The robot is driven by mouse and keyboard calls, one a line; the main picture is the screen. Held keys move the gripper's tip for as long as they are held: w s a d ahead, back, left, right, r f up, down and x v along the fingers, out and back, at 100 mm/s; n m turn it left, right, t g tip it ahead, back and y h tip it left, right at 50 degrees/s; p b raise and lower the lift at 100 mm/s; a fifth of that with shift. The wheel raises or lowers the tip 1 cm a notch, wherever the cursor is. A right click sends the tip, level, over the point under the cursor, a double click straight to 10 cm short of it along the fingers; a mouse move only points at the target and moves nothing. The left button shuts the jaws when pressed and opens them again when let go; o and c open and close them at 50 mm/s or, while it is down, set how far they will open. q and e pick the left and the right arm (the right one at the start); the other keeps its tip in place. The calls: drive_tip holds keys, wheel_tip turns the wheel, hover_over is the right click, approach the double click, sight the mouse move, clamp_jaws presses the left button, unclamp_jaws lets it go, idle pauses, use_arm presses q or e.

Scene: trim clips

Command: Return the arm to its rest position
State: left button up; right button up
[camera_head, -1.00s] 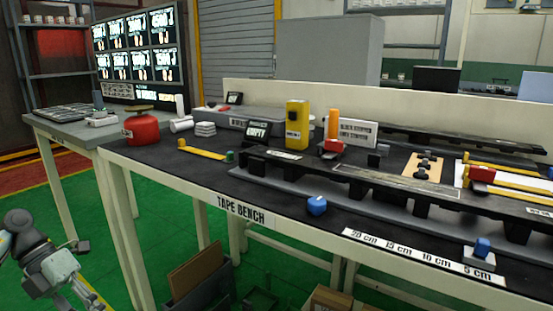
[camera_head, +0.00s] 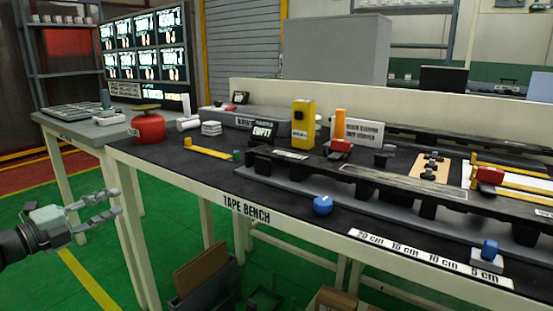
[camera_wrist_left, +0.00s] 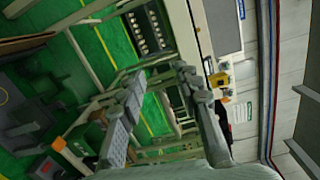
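My left gripper (camera_head: 98,207) is at the left of the head view, over the green floor and in front of the bench's left end. Its fingers point right and are spread apart with nothing between them. In the left wrist view its two fingers (camera_wrist_left: 160,90) also stand wide apart and empty. It is clear of the bench and touches nothing. My right gripper is not in view.
The black-topped tape bench (camera_head: 290,205) fills the middle and right. A red canister (camera_head: 148,127), a yellow box (camera_head: 303,125) and a blue knob (camera_head: 322,205) stand on it. A grey side table (camera_head: 75,128) adjoins at left. Bins (camera_head: 205,280) sit below.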

use_arm(q)
drive_tip(key=a+r+n+t+y, duration=0.1)
drive_tip(key=a+r+n+y, duration=0.1)
drive_tip(key=a+n+y, duration=1.75)
drive_tip(key=s+a+f+n+g, duration=0.7)
drive_tip(key=s+a+f+g, duration=0.4)
drive_tip(key=s+f+g, duration=0.4)
drive_tip(key=s+d+f+m+t+h, duration=0.15)
drive_tip(key=s+d+f, duration=0.25)
drive_tip(key=d+f, duration=0.7)
drive_tip(key=s+d+f+m+t+h, duration=0.1)
drive_tip(key=s+d+f+m+h, duration=0.3)
drive_tip(key=d, duration=1)
drive_tip(key=s+d+f+n+h, duration=0.2)
drive_tip(key=s+d, duration=0.5)
drive_tip(key=d, duration=0.3)
drive_tip(key=s+d+f+n+h, duration=0.1)
drive_tip(key=s+d+f+h, duration=0.1)
drive_tip(key=s+d, duration=0.55)
wheel_tip(320, 180, down, 6)
drive_tip(key=w+d+p, duration=0.2)
drive_tip(key=shift+r+g+p, duration=0.25)
drive_tip(key=shift+g+p, duration=0.05)
drive_tip(key=shift+g, duration=0.15)
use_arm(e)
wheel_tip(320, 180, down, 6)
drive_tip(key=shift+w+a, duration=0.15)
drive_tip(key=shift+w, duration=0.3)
